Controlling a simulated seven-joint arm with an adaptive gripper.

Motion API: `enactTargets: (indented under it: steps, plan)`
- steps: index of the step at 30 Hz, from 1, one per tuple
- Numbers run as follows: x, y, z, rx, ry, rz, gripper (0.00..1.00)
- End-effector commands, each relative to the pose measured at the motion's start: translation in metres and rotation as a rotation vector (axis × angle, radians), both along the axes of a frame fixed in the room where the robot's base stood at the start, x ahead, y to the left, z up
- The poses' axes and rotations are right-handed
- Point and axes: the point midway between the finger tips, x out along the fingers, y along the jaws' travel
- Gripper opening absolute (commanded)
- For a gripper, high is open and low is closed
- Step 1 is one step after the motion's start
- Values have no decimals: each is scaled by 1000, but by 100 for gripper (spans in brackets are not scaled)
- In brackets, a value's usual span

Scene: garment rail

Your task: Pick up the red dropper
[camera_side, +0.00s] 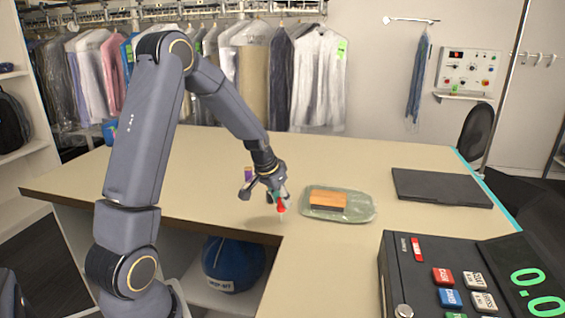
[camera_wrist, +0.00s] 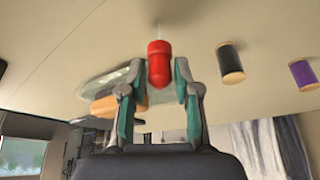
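The red dropper (camera_side: 281,206) has a red bulb and a thin pale tip. It is between the two fingertips of my gripper (camera_side: 274,194), tip pointing down, over the table near its front inner corner. In the wrist view the red bulb (camera_wrist: 159,64) sits between the teal finger pads of my gripper (camera_wrist: 158,84), which appear to press it from both sides. The dropper looks clear of the tabletop, with a shadow below and to its left.
A purple spool (camera_side: 248,173) and a black spool (camera_wrist: 230,62) stand nearby. A dark folder (camera_side: 440,187) and a register (camera_side: 440,275) are farther right.

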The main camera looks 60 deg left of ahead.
Motion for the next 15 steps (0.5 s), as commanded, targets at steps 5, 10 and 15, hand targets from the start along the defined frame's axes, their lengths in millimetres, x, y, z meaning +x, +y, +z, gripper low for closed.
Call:
enactTargets:
  steps: [5, 10, 15]
  plan:
    - [0, 0, 0, 0, 0, 0, 10]
    - [0, 0, 0, 0, 0, 0, 7]
    - [0, 0, 3, 0, -1, 0, 7]
